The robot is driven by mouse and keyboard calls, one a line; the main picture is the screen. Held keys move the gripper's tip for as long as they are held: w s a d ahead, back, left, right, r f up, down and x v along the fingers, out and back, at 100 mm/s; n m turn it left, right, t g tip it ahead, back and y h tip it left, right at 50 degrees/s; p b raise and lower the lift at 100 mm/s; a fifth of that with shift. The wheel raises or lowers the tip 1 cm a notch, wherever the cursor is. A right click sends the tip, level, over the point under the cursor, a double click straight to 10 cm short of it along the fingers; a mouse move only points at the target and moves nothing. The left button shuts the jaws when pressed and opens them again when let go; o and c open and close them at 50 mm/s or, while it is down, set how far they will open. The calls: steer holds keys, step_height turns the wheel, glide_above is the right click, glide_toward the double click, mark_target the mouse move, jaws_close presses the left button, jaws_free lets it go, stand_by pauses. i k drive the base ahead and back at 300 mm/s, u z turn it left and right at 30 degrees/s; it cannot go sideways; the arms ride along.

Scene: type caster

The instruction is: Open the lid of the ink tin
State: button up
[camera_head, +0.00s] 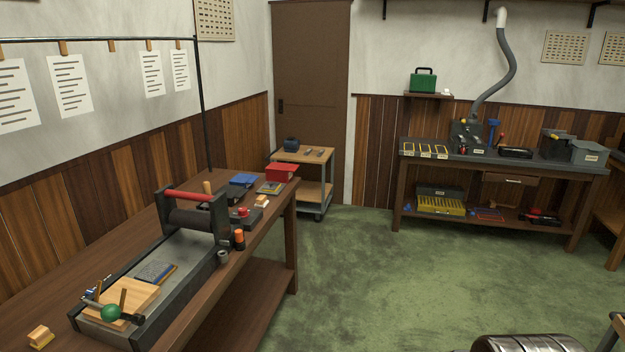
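I cannot tell for sure which thing is the ink tin, as the small items are few pixels wide. On the wooden bench at the left, a small grey round container (223,257) stands beside the press bed, near the bench's front edge. An orange-and-black container (239,239) stands just behind it. A dark item with a red top (243,212) lies further back. I cannot make out whether any of these has a lid. My gripper is not in view.
The proof press (192,222) with a red bar fills much of the left bench (262,245). A small cart (303,155) stands behind it by the brown door. A workbench (485,160) with tools stands at the back right. The green floor (400,280) between is clear.

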mark_target(232, 191)
steer(key=i, duration=2.1)
steer(key=u, duration=2.45)
